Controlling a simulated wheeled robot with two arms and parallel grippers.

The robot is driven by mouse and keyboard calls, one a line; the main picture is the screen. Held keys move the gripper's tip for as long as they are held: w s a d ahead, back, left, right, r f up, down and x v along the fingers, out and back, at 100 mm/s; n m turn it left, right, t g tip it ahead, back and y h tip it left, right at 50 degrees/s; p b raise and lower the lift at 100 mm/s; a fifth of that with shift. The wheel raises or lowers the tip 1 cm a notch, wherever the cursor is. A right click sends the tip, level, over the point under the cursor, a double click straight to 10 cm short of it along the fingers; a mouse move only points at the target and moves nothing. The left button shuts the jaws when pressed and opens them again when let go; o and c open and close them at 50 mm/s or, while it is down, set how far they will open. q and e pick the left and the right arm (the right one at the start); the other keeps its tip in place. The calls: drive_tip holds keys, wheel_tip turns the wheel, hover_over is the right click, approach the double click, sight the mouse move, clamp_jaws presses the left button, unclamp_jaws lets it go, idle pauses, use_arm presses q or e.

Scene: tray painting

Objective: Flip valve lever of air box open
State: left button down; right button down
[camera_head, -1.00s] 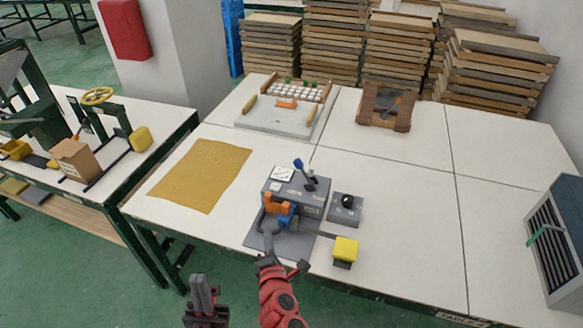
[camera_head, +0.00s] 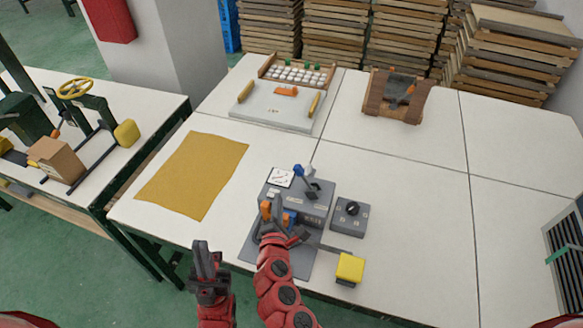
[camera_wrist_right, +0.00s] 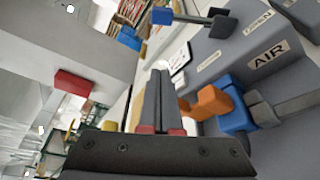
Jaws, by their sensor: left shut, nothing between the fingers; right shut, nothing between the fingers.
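The grey air box (camera_head: 310,205) stands on the front of the white table, with a gauge face on its top. A lever with a blue end (camera_head: 298,171) rises at its back top; it also shows at the top of the right wrist view (camera_wrist_right: 163,16). Orange (camera_head: 265,209) and blue (camera_head: 290,218) fittings sit on its front; the wrist view shows them right of my fingers, near the AIR label (camera_wrist_right: 268,56). My right gripper (camera_head: 279,212) is shut and empty in front of the box, partly covering it. My left gripper (camera_head: 206,250) is shut and empty, off the table's front edge.
A small grey box with a black knob (camera_head: 349,215) is right of the air box. A yellow block (camera_head: 350,268) stands near the front edge. A mustard cloth (camera_head: 195,172) lies at left. A tray (camera_head: 275,108) and a wooden stand (camera_head: 395,97) are behind. The table's right middle is clear.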

sight(304, 179)
drive_tip(key=shift+s+r, duration=0.15)
drive_tip(key=shift+w, duration=0.45)
drive_tip(key=w, duration=0.3)
drive_tip(key=w+f+p, duration=0.1)
drive_tip(key=w, duration=0.5)
drive_tip(key=shift+w+d+f+p, duration=0.1)
drive_tip(key=shift+f+p, duration=0.2)
drive_tip(key=shift+p, duration=0.1)
drive_tip(key=d+p, duration=0.1)
drive_tip(key=s+d+r+p, duration=0.1)
drive_tip(key=shift+d+r+p, duration=0.3)
drive_tip(key=shift+d+p, duration=0.05)
drive_tip(key=shift+s+d+r, duration=0.15)
drive_tip(key=shift+d+r, duration=0.05)
drive_tip(key=shift+d, duration=0.15)
drive_tip(key=shift+f, duration=0.1)
